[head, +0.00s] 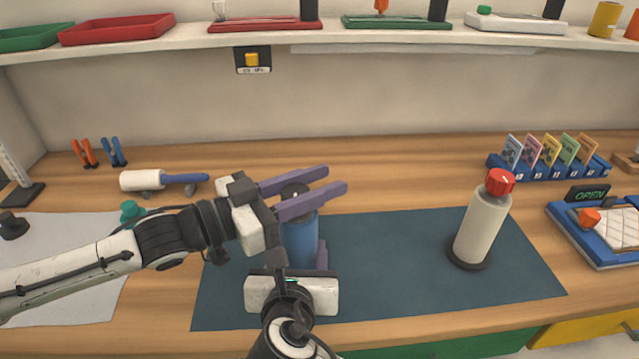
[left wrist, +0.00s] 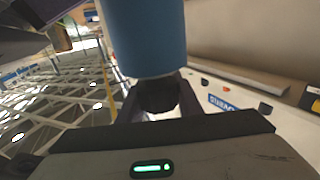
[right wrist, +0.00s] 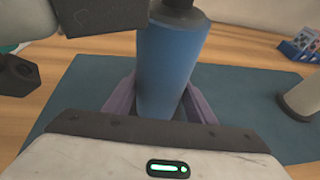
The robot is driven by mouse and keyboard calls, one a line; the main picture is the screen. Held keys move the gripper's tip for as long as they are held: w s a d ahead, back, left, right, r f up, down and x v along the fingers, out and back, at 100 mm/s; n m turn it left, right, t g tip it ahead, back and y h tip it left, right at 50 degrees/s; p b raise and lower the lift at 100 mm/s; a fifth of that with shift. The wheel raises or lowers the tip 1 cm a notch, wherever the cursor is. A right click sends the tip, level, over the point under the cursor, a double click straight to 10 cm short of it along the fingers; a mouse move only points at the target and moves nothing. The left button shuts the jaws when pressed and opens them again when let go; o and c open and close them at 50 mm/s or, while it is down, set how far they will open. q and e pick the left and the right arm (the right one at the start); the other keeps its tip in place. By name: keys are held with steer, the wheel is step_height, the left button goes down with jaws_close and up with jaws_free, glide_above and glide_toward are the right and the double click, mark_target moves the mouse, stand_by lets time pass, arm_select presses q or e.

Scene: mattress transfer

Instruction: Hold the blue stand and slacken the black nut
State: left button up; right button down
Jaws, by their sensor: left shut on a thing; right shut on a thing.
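The blue stand (head: 300,242) stands upright on the dark blue mat (head: 420,262). The black nut (head: 294,189) is at its top. My left gripper (head: 335,180) comes in from the left, its purple fingers on either side of the nut, shut on it. In the left wrist view the nut (left wrist: 158,96) sits between the fingers, under the stand (left wrist: 145,35) as pictured. My right gripper (right wrist: 163,102) is shut on the stand (right wrist: 168,65) low down, one finger on each side. In the head view my arms partly hide the stand.
A white cylinder (head: 480,228) with a red knob stands on the mat's right. A card rack (head: 550,168) and a blue tray (head: 600,245) lie further right. A roller (head: 160,181) and pliers (head: 112,152) lie behind my left arm. A shelf (head: 330,36) runs above.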

arm_select(q)
steer(key=shift+w+a+t, duration=0.1)
steer(key=shift+t, duration=0.2)
arm_select(e)
steer(key=shift+a+r, duration=0.2)
steer(key=shift+r, duration=0.05)
arm_select(q)
steer(key=o, duration=1)
steer(key=shift+o, duration=0.2)
arm_select(e)
steer(key=shift+d, duration=0.1)
arm_select(q)
steer(key=shift+a, duration=0.1)
steer(key=v, duration=1.1)
steer(key=shift+s+a, duration=0.25)
steer(key=shift+a, duration=0.05)
steer(key=shift+r, duration=0.15)
arm_select(e)
steer(key=c, duration=0.9)
jaws_free()
steer(key=shift+o, duration=0.9)
steer(key=shift+f, duration=0.15)
